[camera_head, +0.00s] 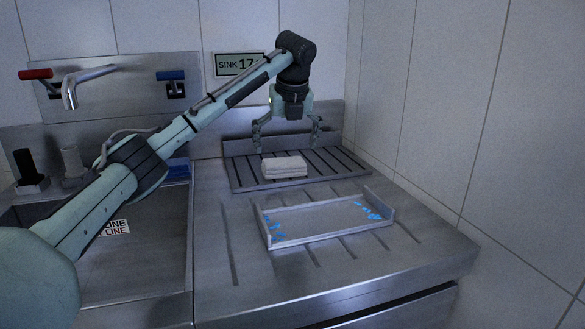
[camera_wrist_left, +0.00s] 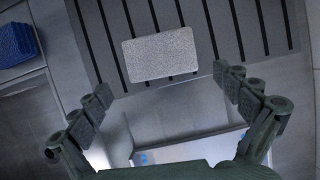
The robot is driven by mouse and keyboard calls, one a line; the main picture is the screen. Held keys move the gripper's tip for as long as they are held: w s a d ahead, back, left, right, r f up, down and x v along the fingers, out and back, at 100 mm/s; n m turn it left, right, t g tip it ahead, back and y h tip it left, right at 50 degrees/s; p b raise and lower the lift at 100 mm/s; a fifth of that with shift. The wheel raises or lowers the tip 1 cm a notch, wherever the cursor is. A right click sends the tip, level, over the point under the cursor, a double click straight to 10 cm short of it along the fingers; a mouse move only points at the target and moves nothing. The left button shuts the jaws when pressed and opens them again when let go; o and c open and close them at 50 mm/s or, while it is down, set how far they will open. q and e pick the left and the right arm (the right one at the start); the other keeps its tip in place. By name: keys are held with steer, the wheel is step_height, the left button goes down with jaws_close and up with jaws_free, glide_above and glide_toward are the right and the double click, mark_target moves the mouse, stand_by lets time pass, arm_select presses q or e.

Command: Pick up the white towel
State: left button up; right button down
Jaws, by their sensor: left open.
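The white towel (camera_head: 284,167) lies folded into a small flat rectangle on the dark slatted rack (camera_head: 338,163) at the back of the steel counter. In the left wrist view the towel (camera_wrist_left: 160,56) shows from above, beyond my fingertips. My left gripper (camera_head: 287,140) is open and empty above the towel, its fingers spread wide and pointing down. It also shows in the left wrist view (camera_wrist_left: 162,84), with a clear gap between the fingers and the towel. My right gripper is not in view.
A tray (camera_head: 320,221) with blue marks stands on the counter in front of the rack. A sink basin (camera_head: 150,250) and a tap (camera_head: 75,85) are at the left. Tiled walls close off the back and right.

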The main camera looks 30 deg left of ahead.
mark_target(284, 162)
arm_select(q)
steer(key=x, duration=0.3)
steer(key=shift+w+a+f, duration=0.1)
steer(key=shift+w+a, duration=0.15)
steer(key=shift+a, duration=0.1)
steer(key=shift+x, duration=1.05)
steer(key=shift+w+f, duration=0.15)
steer(key=shift+f, duration=0.05)
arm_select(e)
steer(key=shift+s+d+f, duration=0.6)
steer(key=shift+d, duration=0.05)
arm_select(q)
steer(key=shift+c, duration=0.6)
